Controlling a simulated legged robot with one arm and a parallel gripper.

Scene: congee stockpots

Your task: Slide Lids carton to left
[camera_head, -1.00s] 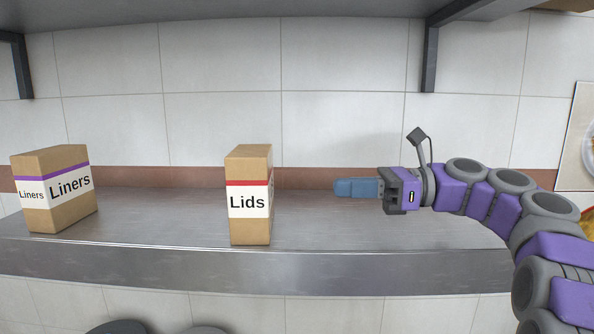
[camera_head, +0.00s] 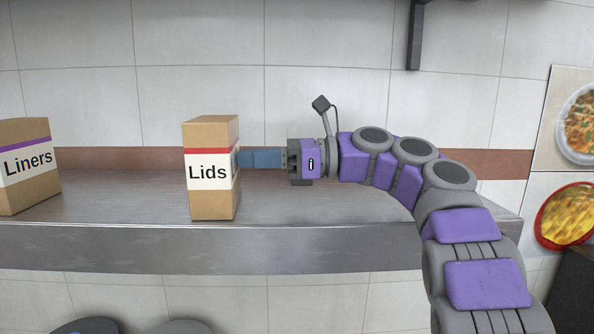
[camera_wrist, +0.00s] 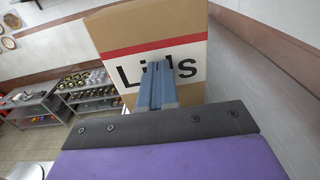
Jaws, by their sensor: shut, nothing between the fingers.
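The Lids carton (camera_head: 208,168) is a brown box with a red stripe and a white label, upright on the metal shelf (camera_head: 330,215). My gripper (camera_head: 242,159) is shut and empty, pointing left with its blue fingers at the carton's right side. In the head view the fingertips meet the edge of that side; I cannot tell for sure whether they touch. In the wrist view the carton (camera_wrist: 150,45) fills the upper middle, and the shut fingers (camera_wrist: 156,70) cover the middle of its label.
The Liners carton (camera_head: 28,170) stands at the left end of the view, with a clear stretch of shelf between it and the Lids carton. A tiled wall is behind. The shelf's front edge runs close in front of the Lids carton. A bracket (camera_head: 415,35) hangs above.

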